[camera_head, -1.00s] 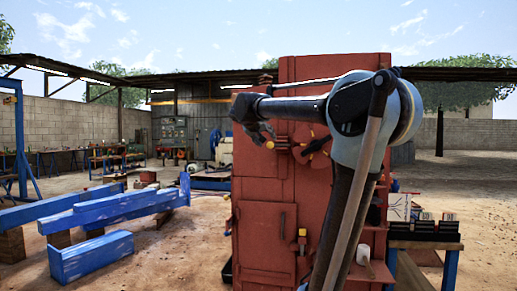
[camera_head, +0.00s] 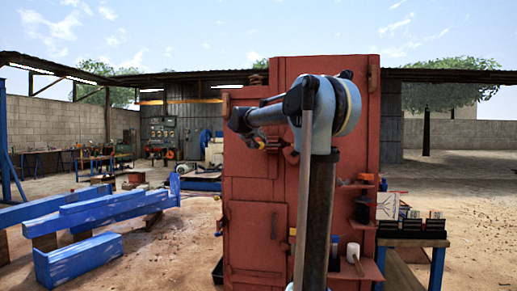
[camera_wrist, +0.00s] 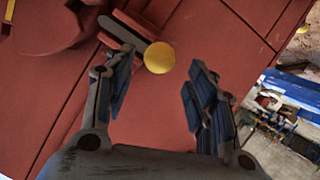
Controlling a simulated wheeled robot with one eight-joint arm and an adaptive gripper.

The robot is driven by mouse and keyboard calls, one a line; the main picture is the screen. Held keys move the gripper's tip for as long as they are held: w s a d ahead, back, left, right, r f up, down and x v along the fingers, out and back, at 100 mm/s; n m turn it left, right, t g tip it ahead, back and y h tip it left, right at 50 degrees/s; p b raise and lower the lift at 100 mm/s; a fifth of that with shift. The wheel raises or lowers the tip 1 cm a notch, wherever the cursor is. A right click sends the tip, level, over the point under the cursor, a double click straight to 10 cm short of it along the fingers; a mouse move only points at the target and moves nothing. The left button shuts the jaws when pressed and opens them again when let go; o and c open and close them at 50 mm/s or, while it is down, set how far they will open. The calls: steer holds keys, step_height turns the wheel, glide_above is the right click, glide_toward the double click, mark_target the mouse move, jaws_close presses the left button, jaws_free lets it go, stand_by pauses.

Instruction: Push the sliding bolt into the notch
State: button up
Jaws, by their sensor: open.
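The sliding bolt shows in the wrist view as a grey bar with a round yellow knob (camera_wrist: 159,57) at its end, against the red crusher body (camera_wrist: 160,110). My gripper (camera_wrist: 155,84) is open and empty, with one dark finger on each side just below the knob in the picture. I cannot tell whether the fingers touch it. In the head view my gripper (camera_head: 243,138) is at the upper front of the tall red crusher (camera_head: 255,195), beside a small yellow part. The bolt is mostly hidden there by my arm, and I cannot make out the notch.
Small red shelves (camera_head: 362,268) with a white mug stick out from the crusher's right side. A blue table (camera_head: 412,242) with dark boxes stands further right. Open dirt ground lies between the beams and crusher.

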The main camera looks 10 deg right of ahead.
mark_target(269, 145)
steer(key=shift+x, duration=2.6)
steer(key=shift+c, duration=0.2)
jaws_close()
